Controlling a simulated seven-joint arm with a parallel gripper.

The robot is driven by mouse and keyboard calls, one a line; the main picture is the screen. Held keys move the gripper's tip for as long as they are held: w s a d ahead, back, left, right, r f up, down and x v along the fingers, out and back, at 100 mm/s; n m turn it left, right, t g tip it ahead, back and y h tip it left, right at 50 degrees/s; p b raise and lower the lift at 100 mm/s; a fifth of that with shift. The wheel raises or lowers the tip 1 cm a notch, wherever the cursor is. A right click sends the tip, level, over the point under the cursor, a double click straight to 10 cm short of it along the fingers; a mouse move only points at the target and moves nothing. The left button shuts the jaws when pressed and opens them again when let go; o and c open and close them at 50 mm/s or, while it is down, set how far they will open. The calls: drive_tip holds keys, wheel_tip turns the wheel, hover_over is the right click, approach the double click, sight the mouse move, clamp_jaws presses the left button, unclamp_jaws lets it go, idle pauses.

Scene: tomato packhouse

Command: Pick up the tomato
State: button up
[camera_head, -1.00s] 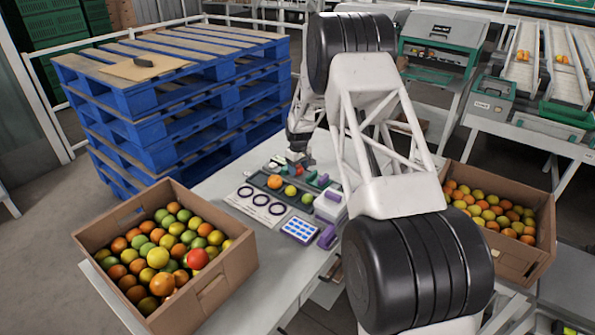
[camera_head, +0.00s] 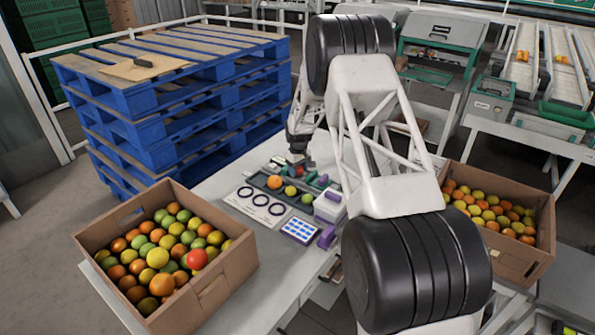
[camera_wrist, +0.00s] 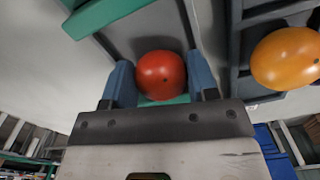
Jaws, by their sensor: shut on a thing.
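A round red tomato (camera_wrist: 161,75) sits between the two blue fingers of my gripper (camera_wrist: 161,82) in the wrist view. The fingers are shut on its sides. In the head view my gripper (camera_head: 298,160) is small and low over the far end of the table, by the grading tray. The red tomato is mostly hidden there. I cannot tell whether it is clear of the surface below.
An orange tomato (camera_wrist: 287,58) lies beside my gripper in a dark tray (camera_wrist: 240,62). Cardboard boxes of mixed tomatoes stand at left (camera_head: 222,281) and right (camera_head: 500,255). Blue pallets (camera_head: 160,130) are stacked behind the table (camera_head: 260,292). A white card with rings (camera_head: 262,205) lies nearer.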

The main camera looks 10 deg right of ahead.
drive_tip(key=shift+r, duration=0.8)
wheel_tip(320, 180, up, 2)
drive_tip(key=shift+r, duration=0.1)
drive_tip(key=s, duration=1)
drive_tip(key=s+r, duration=0.1)
drive_tip(key=s, duration=0.5)
drive_tip(key=shift+d+r, duration=0.1)
drive_tip(key=w+a, duration=0.1)
drive_tip(key=a, duration=0.4)
drive_tip(key=w+a, duration=0.1)
drive_tip(key=a, duration=1)
drive_tip(key=shift+w+a, duration=0.15)
drive_tip(key=shift+w, duration=0.25)
